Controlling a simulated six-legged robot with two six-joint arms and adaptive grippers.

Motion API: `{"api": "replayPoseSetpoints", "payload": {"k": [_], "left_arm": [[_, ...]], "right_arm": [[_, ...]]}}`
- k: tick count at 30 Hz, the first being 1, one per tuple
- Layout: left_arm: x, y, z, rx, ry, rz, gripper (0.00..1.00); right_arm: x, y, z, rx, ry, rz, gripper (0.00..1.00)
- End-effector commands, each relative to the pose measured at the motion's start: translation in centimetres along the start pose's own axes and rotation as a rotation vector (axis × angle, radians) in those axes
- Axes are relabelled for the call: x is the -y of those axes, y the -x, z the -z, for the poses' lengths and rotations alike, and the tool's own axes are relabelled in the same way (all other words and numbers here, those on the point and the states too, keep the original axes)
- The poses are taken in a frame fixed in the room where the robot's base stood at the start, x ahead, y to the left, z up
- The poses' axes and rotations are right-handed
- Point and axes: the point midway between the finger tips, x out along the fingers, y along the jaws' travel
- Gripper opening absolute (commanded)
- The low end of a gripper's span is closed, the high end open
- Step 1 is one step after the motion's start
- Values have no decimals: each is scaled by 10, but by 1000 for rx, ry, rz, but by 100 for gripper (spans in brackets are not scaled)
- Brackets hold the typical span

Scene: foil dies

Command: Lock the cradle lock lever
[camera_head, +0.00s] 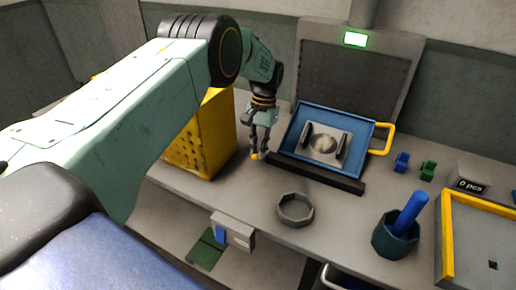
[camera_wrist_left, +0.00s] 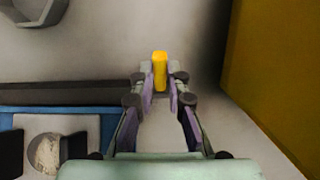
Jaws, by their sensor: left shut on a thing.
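My left gripper (camera_head: 259,146) points down at the left end of the dark bar (camera_head: 316,174) in front of the blue tray (camera_head: 303,113). In the left wrist view its fingers (camera_wrist_left: 160,80) are shut on a small yellow piece (camera_wrist_left: 160,66), which looks like the lock lever's grip. The yellow piece also shows below the fingertips in the head view (camera_head: 254,156). The lever's remaining part is hidden by the fingers. The blue tray is tilted and holds a light plate (camera_head: 318,151) with a round mark between two dark blocks. My right gripper is not in view.
A yellow perforated box (camera_head: 203,140) stands close to the left gripper. A grey ring (camera_head: 295,209) lies on the bench in front of the dark bar. A dark cup (camera_head: 394,238) with a blue handle and a yellow-rimmed tray (camera_head: 447,245) stand at the right.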

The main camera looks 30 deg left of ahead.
Motion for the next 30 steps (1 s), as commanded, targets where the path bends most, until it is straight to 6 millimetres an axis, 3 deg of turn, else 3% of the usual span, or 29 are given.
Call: {"api": "replayPoseSetpoints", "payload": {"k": [9,19,23,30], "left_arm": [[0,0,0,1,0,0,38],[0,4,0,-1,0,0,38],[0,20,1,-3,0,0,38],[0,70,1,-4,0,1,38]], "right_arm": [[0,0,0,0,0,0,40],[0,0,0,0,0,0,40],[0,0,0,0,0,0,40],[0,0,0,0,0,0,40]]}}
